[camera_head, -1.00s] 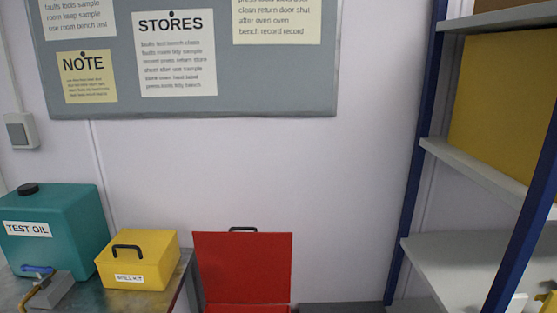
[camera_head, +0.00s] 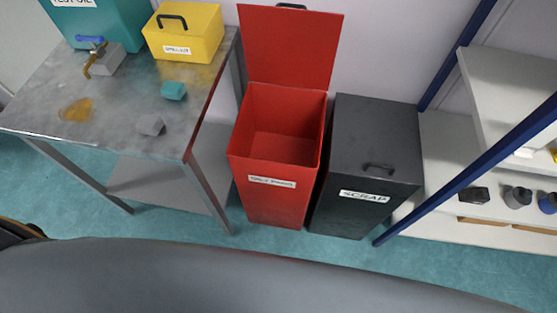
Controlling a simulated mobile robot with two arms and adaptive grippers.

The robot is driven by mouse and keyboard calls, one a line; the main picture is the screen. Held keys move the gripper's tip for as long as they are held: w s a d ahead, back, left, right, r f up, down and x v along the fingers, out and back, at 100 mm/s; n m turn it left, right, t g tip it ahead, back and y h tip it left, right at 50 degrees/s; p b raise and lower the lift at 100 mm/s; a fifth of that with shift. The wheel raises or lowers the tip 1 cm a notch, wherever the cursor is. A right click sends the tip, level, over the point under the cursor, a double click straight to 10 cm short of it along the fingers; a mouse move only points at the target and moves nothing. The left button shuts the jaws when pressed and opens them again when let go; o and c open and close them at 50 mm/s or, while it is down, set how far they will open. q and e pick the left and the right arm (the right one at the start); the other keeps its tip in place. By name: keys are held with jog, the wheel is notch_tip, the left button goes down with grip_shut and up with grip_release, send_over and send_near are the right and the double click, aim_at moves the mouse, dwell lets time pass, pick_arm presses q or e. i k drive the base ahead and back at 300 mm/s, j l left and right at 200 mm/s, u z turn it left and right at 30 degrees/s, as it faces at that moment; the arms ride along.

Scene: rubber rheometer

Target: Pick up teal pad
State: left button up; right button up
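The teal pad (camera_head: 174,91) is a small teal block lying on the grey metal table (camera_head: 130,128), near its right side. A grey pad (camera_head: 151,125) lies a little nearer the front edge. Neither of my grippers is in view, and nothing touches the teal pad. My own dark grey body fills the bottom of the view.
On the table stand a yellow kit box (camera_head: 184,42), a teal oil container (camera_head: 100,22) and a valve (camera_head: 103,60) beside an orange-brown stain (camera_head: 76,110). Right of it stand an open red bin (camera_head: 270,199), a closed dark scrap bin (camera_head: 369,140) and white shelving (camera_head: 450,148).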

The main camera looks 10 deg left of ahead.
aim_at(175, 91)
jog(key=u, duration=1.3)
